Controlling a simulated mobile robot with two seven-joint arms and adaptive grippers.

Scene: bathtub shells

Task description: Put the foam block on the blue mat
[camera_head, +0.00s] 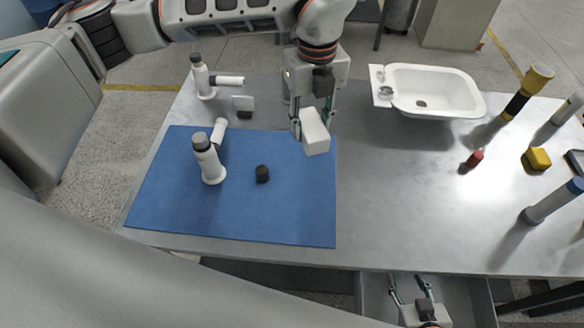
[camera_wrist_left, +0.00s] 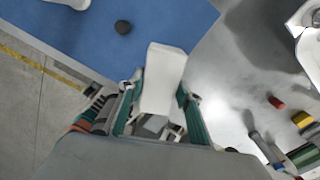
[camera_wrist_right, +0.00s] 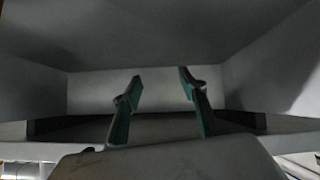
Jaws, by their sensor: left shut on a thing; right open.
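The white foam block (camera_head: 315,132) is held by my left gripper (camera_head: 312,118), which is shut on it, above the right part of the blue mat (camera_head: 230,222). In the left wrist view the white block (camera_wrist_left: 163,75) sits between the teal fingers (camera_wrist_left: 158,112), with the blue mat (camera_wrist_left: 150,40) beyond it. I cannot tell the exact height above the mat. My right gripper (camera_head: 411,288) is open and empty below the table's front edge. In the right wrist view its fingers (camera_wrist_right: 160,85) are apart inside a grey drawer-like space.
On the mat stand a white bottle-like fitting (camera_head: 209,163) and a black cap (camera_head: 262,174). Another white fitting (camera_head: 203,78) stands behind. A white basin (camera_head: 435,88), a red piece (camera_head: 475,158) and a yellow block (camera_head: 537,158) are at right. The front-centre tabletop is clear.

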